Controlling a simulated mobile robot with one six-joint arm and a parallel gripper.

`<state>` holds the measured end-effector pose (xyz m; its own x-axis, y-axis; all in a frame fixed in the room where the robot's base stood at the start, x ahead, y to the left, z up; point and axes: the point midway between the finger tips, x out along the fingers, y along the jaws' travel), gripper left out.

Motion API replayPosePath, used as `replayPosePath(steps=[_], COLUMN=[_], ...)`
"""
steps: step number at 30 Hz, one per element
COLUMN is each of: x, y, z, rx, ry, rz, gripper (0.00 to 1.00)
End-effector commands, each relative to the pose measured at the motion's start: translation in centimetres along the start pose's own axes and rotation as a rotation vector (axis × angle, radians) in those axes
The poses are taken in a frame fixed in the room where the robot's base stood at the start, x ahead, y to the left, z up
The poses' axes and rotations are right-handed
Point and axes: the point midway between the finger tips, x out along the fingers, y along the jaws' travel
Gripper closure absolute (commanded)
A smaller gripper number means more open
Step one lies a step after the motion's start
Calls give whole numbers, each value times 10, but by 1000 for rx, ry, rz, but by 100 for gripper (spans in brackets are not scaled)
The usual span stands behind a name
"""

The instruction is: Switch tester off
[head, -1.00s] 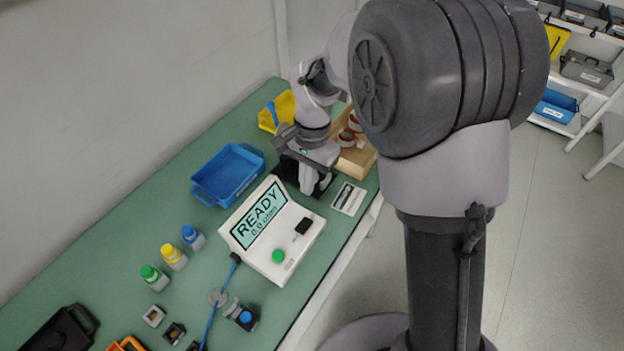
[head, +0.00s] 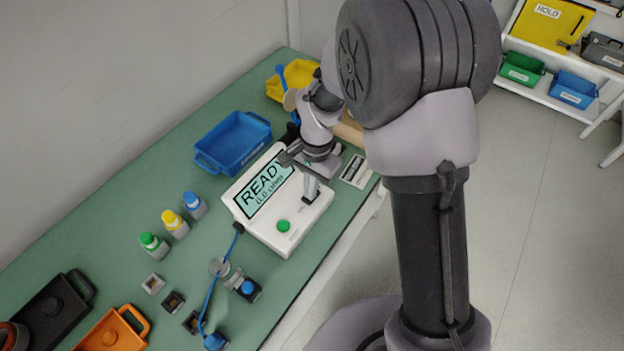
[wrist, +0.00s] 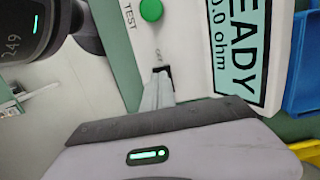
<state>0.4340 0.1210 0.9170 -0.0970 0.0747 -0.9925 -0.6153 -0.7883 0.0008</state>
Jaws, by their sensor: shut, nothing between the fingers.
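The white tester (head: 262,229) sits on the green bench, its display (head: 262,190) lit and reading READY, 0.0 ohm. It has a round green button (head: 283,225), marked TEST in the wrist view (wrist: 151,10). My gripper (head: 310,199) is shut and empty, pointing down at the tester's right part, over the black switch. In the wrist view, the fingertips (wrist: 161,84) are at the dark switch (wrist: 163,71), hiding most of it. I cannot tell whether they touch it or which way it is set.
A blue tray (head: 234,143) lies behind the tester and a yellow bin (head: 296,78) farther back. Several small capped bottles (head: 172,223) stand left. A blue-handled probe cable (head: 213,290) lies in front. A small card-like tray (head: 355,170) is right of the tester.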

Motion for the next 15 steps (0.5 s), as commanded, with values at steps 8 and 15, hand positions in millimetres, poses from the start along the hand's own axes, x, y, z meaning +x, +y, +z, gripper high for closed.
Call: replayPosePath(steps=[8, 15], x=[7, 13], y=[0, 0], z=[0, 1], rx=[0, 0], ry=[1, 0], rz=[-1, 0], gripper=[100, 100])
